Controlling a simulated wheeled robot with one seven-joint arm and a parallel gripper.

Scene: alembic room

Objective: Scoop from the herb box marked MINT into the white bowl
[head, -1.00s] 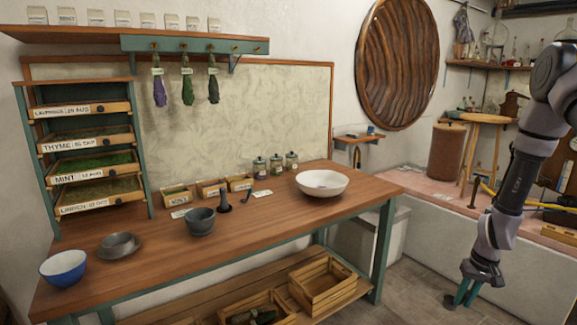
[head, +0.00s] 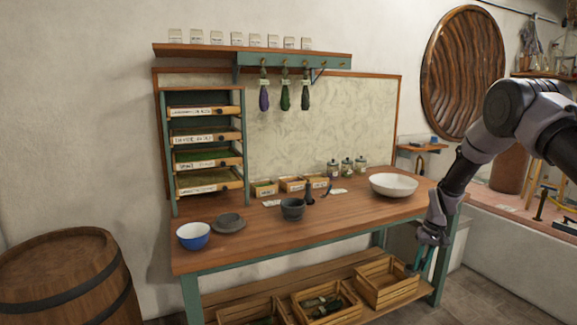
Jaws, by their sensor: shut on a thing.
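The white bowl (head: 393,186) stands upright on the right part of the wooden bench. Several small wooden herb boxes with paper labels stand along the back of the bench, a left one (head: 264,188), a middle one (head: 291,183) and a right one (head: 317,181). Their labels are too small to read now, so I cannot tell which is MINT. A small dark scoop-like tool (head: 327,190) lies near the right box. My gripper (head: 420,262) points down in front of the bench's right end, below the bowl. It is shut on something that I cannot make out.
The labelled drying rack (head: 203,150) stands at the bench's left. A blue bowl (head: 193,237), grey dish (head: 229,222) and dark mortar (head: 293,209) stand on the bench top (head: 345,218). Crates (head: 386,284) fill the lower shelf. A barrel (head: 65,270) stands left.

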